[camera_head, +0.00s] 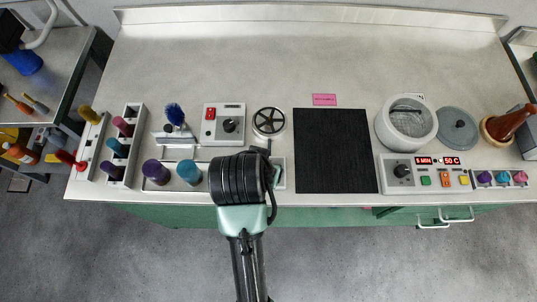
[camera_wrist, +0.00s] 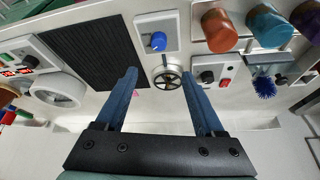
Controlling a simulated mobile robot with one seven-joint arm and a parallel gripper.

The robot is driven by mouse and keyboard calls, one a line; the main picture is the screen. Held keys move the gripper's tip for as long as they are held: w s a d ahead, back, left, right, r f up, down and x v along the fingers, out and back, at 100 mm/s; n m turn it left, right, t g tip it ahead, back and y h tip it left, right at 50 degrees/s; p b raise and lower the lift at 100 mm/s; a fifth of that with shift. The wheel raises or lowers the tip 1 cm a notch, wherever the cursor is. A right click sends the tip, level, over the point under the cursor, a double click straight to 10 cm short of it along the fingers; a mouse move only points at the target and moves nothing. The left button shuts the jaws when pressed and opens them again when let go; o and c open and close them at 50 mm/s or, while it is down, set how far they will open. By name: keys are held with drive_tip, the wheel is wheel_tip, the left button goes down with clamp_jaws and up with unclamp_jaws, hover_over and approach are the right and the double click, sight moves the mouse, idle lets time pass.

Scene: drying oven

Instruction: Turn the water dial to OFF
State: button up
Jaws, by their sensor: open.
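The water dial (camera_wrist: 158,41) is a blue knob on a small white panel (camera_wrist: 146,24), at top centre in the wrist view. In the head view my arm hides the knob, and only the right edge of its panel (camera_head: 281,182) shows. My gripper (camera_wrist: 159,75) is open and empty, with one blue finger on each side of the picture's middle. The knob appears beyond the fingertips, between their lines, with no contact visible. In the head view my gripper (camera_head: 268,147) is over the front of the bench. I cannot read the dial's setting.
A black-spoked handwheel (camera_head: 269,122) sits just behind the dial panel. A control box with a red switch (camera_head: 224,124) is to its left, purple and teal caps (camera_head: 190,172) further front. A black mat (camera_head: 336,150) lies right. The bench's back (camera_head: 300,50) is clear.

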drive_tip(key=x, duration=0.8)
drive_tip(key=s+x, duration=0.1)
drive_tip(key=x, duration=0.3)
drive_tip(key=shift+w+f, duration=0.15)
drive_tip(key=shift+f, duration=0.35)
clamp_jaws()
